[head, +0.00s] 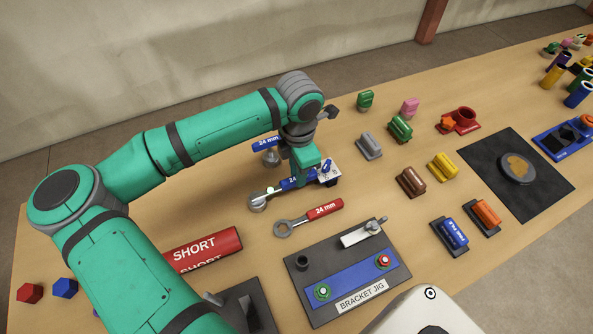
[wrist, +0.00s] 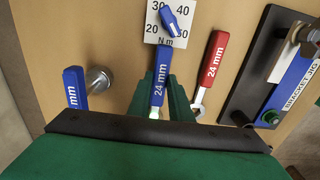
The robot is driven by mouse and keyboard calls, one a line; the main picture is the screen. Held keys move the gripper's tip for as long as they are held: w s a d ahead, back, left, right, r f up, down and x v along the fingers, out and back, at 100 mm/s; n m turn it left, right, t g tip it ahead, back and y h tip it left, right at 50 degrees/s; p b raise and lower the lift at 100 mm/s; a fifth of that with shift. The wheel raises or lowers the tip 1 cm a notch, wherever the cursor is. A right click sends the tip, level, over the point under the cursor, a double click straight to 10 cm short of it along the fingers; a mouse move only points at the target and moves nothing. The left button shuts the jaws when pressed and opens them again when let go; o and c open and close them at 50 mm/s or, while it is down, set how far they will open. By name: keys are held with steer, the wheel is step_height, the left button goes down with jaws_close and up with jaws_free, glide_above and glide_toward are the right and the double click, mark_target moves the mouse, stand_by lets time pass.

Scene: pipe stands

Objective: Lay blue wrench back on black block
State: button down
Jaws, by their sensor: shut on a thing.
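My gripper (head: 303,177) is shut on the handle of a blue wrench marked 24 mm (head: 289,184). The wrench's metal ring end (head: 258,201) points to the lower left in the head view. In the wrist view the blue handle (wrist: 160,84) stands between my green fingers (wrist: 162,104). I cannot tell how far it is above the table. A dark block (head: 252,308) with a slot shows at the bottom of the head view, partly hidden by my arm. I cannot tell whether it is the black block.
Another blue 24 mm handle (head: 266,143) lies just behind my gripper. A white N m scale card (head: 329,172) is right beside it. A red wrench (head: 322,210) and the bracket jig (head: 318,258) lie in front. A red SHORT cylinder (head: 203,248) is at left. Colored blocks stand right.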

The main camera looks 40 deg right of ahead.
steer(key=shift+d, duration=0.15)
steer(key=c, duration=1.5)
jaws_free()
steer(key=shift+s, duration=0.15)
steer(key=shift+c, duration=0.2)
steer(key=shift+r, duration=2.45)
steer(key=shift+w+r, duration=0.2)
steer(key=shift+r, duration=0.05)
step_height(320, 180, up, 10)
steer(key=shift+r, duration=0.15)
